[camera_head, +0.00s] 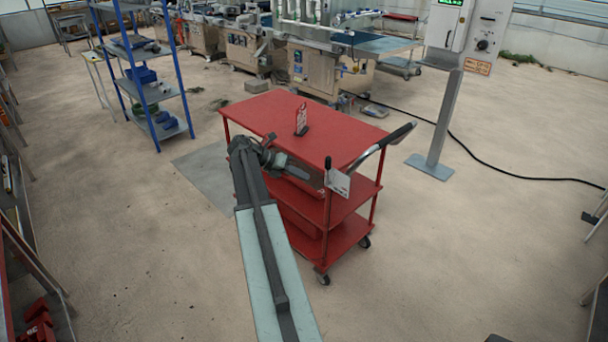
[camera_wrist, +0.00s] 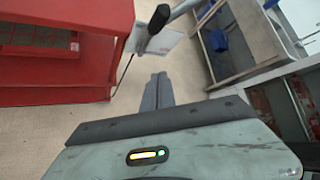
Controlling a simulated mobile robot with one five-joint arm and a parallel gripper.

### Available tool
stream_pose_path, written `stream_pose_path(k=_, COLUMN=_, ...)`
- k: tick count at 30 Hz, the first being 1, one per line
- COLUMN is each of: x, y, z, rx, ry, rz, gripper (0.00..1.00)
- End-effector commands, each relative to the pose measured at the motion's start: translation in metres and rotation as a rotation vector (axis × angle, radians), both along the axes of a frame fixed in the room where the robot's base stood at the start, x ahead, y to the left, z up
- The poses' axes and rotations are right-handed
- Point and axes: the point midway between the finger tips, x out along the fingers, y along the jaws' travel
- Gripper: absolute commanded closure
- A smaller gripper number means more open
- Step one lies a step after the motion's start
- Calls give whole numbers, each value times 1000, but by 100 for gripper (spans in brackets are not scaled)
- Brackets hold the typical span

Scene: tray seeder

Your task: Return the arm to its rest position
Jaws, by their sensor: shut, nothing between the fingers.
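My arm reaches forward in the head view, and its end is at the near left corner of the red cart (camera_head: 262,112). My gripper (camera_head: 308,174) points to the right in front of the cart's top. In the wrist view my gripper (camera_wrist: 158,76) has its two grey fingers side by side, shut and empty. The cart's red frame (camera_wrist: 110,52) fills the upper left of that view. Nothing shows between the fingers. I cannot tell whether the arm touches the cart.
The cart's black-gripped handle (camera_head: 385,146) and a white tag (camera_head: 338,182) are near my gripper; the handle (camera_wrist: 158,20) also shows in the wrist view. A blue shelf (camera_head: 150,90) is at left.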

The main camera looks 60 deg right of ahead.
Motion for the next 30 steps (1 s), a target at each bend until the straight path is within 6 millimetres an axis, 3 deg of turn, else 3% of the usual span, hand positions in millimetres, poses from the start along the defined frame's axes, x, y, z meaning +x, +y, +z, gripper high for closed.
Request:
stream_pose_path(k=8, x=7, y=5, z=2, rx=0, ry=0, rz=12, gripper=100)
stream_pose_path(k=11, x=42, y=29, z=10, rx=0, ry=0, rz=71, gripper=100)
stream_pose_path(k=12, x=64, y=46, z=15, rx=1, ry=0, rz=109, gripper=100)
stream_pose_path(k=14, x=96, y=85, z=23, rx=3, ry=-2, rz=180, gripper=100)
stream_pose_path(k=16, x=128, y=138, z=25, rx=32, ry=-22, rz=264, gripper=100)
stream_pose_path(k=20, x=169, y=246, z=17, rx=92, ry=-142, rz=352, gripper=100)
stream_pose_path(k=21, x=177, y=280, z=14, rx=107, ry=-205, rz=350, gripper=100)
stream_pose_path(k=26, x=184, y=420, z=-1, rx=173, ry=-514, rz=191, gripper=100)
stream_pose_path(k=27, x=180, y=455, z=-5, rx=193, ry=-599, rz=107, gripper=100)
stream_pose_path(k=30, x=163, y=529, z=-14, rx=230, ry=-792, rz=-190, gripper=100)
